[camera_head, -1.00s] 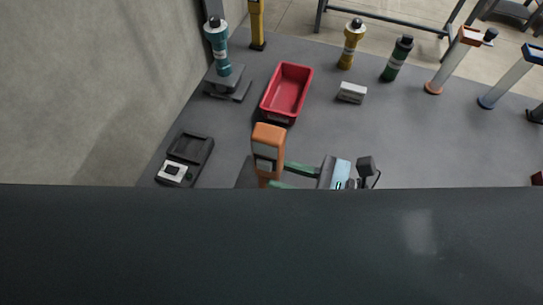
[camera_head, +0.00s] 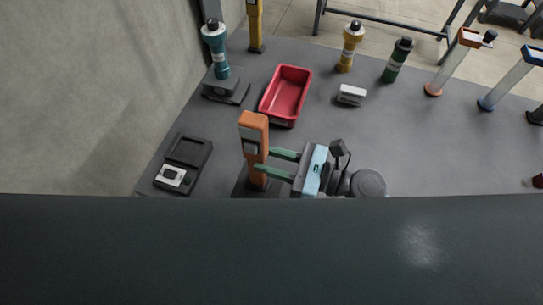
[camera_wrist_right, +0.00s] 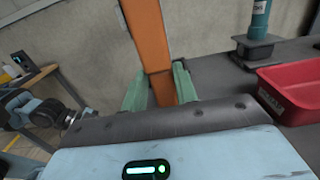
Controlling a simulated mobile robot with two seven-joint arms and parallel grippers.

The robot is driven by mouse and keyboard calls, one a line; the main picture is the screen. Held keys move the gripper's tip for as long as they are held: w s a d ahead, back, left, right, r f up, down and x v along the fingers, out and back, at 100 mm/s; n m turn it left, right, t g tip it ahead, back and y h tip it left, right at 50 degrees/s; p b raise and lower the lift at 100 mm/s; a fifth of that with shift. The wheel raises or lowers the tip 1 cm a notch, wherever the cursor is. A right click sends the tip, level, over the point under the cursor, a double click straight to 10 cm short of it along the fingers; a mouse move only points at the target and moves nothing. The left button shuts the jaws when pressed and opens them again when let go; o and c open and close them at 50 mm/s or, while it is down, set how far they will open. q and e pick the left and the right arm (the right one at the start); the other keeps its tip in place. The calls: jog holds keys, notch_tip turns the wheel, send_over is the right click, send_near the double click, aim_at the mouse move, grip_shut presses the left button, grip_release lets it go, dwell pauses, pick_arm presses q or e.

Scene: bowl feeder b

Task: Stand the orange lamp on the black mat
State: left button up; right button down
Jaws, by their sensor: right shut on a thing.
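The orange lamp (camera_head: 253,126) is a tall orange post with a dark panel near its top. My right gripper (camera_head: 264,161) is shut on it, with green fingers on either side of its post. In the right wrist view the lamp (camera_wrist_right: 150,42) rises between the fingers (camera_wrist_right: 160,88), and its top is out of the picture. The black mat (camera_head: 241,187) shows as a dark patch under and beside the lamp's foot. A dark band hides the mat's near part. I cannot tell whether the lamp touches the mat. My left gripper does not show.
A black tray with a small device (camera_head: 184,160) lies left of the lamp. A red bin (camera_head: 286,94) stands behind it, with a teal lamp (camera_head: 216,48) on a dark stand at the back left. A small white box (camera_head: 351,94) lies farther right. The table's right middle is clear.

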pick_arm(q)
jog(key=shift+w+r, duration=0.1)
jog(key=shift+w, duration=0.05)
pick_arm(e)
jog(key=shift+r, duration=0.1)
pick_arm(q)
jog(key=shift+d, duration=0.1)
pick_arm(e)
jog(key=c, duration=1.5)
grip_release()
jog(key=shift+f, duration=0.2)
jog(key=shift+c, duration=0.2)
jog(key=o, duration=0.4)
jog(key=shift+o, duration=0.2)
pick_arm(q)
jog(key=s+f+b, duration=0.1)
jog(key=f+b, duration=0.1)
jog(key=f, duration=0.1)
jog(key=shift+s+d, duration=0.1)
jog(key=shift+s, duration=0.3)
pick_arm(e)
jog(key=v, duration=1.2)
jog(key=shift+r, duration=0.25)
